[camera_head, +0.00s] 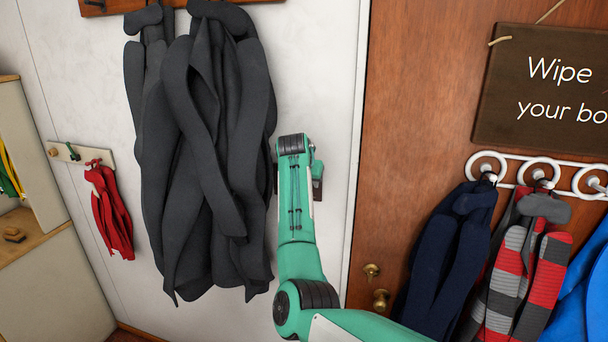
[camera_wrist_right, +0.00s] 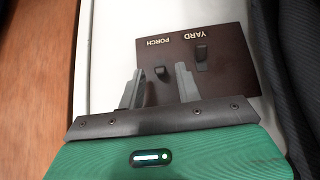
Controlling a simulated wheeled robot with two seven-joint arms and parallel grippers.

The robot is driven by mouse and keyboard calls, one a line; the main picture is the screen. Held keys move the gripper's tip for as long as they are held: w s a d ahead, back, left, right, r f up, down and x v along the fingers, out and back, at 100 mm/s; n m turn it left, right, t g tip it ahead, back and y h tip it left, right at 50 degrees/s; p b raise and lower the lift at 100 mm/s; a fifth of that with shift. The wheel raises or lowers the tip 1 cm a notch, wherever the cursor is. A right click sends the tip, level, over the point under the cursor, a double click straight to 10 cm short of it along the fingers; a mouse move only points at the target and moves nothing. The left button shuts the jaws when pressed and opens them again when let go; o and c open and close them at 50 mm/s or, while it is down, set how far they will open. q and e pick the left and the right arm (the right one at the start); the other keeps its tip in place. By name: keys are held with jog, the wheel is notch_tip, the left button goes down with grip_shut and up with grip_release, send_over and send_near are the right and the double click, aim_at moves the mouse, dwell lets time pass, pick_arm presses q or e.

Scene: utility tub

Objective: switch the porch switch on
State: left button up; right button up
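A dark brown switch plate (camera_wrist_right: 225,72) is on the white wall in the right wrist view. It appears upside down there, with the labels PORCH and YARD. The porch switch (camera_wrist_right: 162,74) is a small dark lever below the PORCH label, and the yard switch (camera_wrist_right: 201,58) is beside it. My right gripper (camera_wrist_right: 160,72) is open and empty, its two grey fingertips on either side of the porch switch. I cannot tell whether they touch it. In the head view my right arm hides most of the plate and the switches. My left gripper is not in view.
Dark grey coats (camera_head: 205,150) hang close to the left of my right arm. A wooden door (camera_head: 415,120) is to the right, with brass knobs (camera_head: 372,271), a sign (camera_head: 545,90) and clothes on a white hook rail (camera_head: 512,170). A red garment (camera_head: 110,210) hangs at far left.

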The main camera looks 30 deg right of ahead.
jog(key=b+v, duration=0.6)
jog(key=v, duration=0.7)
jog(key=shift+s, duration=0.1)
